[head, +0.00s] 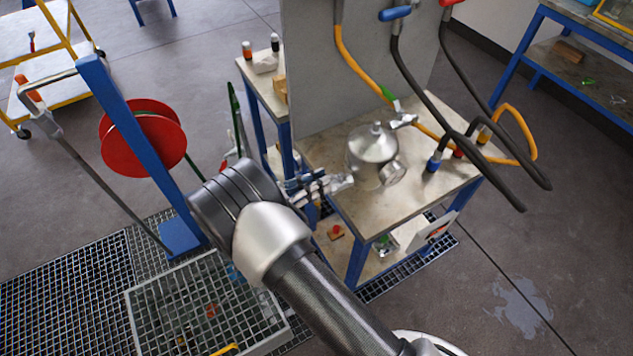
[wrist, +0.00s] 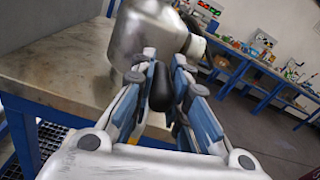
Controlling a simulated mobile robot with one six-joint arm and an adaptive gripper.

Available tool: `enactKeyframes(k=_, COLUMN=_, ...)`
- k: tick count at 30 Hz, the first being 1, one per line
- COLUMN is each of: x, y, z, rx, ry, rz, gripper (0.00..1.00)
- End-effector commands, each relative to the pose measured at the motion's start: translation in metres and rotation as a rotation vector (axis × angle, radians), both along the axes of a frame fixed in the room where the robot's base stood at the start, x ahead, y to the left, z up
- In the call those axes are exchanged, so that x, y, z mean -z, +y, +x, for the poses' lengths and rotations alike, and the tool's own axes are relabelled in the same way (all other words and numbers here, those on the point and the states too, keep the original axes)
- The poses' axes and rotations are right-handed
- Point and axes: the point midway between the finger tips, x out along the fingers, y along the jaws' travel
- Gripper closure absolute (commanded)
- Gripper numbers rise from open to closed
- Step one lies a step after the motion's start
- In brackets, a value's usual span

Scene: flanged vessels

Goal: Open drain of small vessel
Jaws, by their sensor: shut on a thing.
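The small vessel (head: 371,146) is a shiny metal pot with a domed lid, standing on the bench near its front edge. In the wrist view its steel body (wrist: 120,42) fills the top middle, with a round flanged port to its right. My gripper (head: 338,184) reaches in from the left, low beside the vessel. In the wrist view my gripper (wrist: 165,65) is shut on a dark rounded handle (wrist: 160,92), which seems to be the drain's. The fingers hide where the handle joins the vessel, and the valve's position cannot be told.
Yellow and black hoses (head: 465,140) hang to the right. A red hose reel (head: 145,138) and a blue post stand to the left. Floor grating (head: 70,275) lies in front.

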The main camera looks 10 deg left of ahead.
Motion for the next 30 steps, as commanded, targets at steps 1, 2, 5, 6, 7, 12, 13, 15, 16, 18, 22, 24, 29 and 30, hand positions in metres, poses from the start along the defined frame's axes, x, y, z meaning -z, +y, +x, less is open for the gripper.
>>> enactKeyframes(k=1, x=0.004, y=-0.002, z=0.0, rx=0.004, ry=0.008, rz=0.003, gripper=1.0)
enactKeyframes(k=2, x=0.004, y=-0.002, z=-0.001, rx=0.004, ry=0.008, rz=0.003, gripper=1.0)
enactKeyframes(k=5, x=0.004, y=-0.002, z=-0.001, rx=0.004, ry=0.008, rz=0.003, gripper=0.84)
enactKeyframes(k=6, x=0.004, y=-0.002, z=0.0, rx=0.004, ry=0.009, rz=0.002, gripper=0.82)
enactKeyframes(k=7, x=0.004, y=-0.002, z=-0.001, rx=0.004, ry=0.009, rz=0.002, gripper=0.8)
enactKeyframes(k=12, x=0.004, y=-0.002, z=0.0, rx=0.004, ry=0.009, rz=0.002, gripper=0.69)
enactKeyframes(k=13, x=0.004, y=-0.002, z=-0.001, rx=0.004, ry=0.009, rz=0.001, gripper=0.67)
enactKeyframes(k=15, x=0.004, y=-0.002, z=-0.001, rx=0.004, ry=0.009, rz=0.001, gripper=0.63)
enactKeyframes(k=16, x=0.004, y=-0.002, z=-0.001, rx=0.004, ry=0.007, rz=0.0, gripper=0.63)
enactKeyframes(k=18, x=0.003, y=-0.002, z=0.0, rx=0.003, ry=0.006, rz=0.001, gripper=0.63)
enactKeyframes(k=22, x=0.002, y=-0.001, z=0.0, rx=0.003, ry=0.005, rz=0.001, gripper=0.63)
enactKeyframes(k=24, x=0.002, y=0.0, z=-0.001, rx=0.002, ry=0.003, rz=0.001, gripper=0.63)
enactKeyframes(k=29, x=0.002, y=0.012, z=-0.011, rx=-0.002, ry=0.003, rz=0.0, gripper=0.63)
enactKeyframes(k=30, x=0.002, y=0.017, z=-0.016, rx=-0.002, ry=0.003, rz=0.0, gripper=0.63)
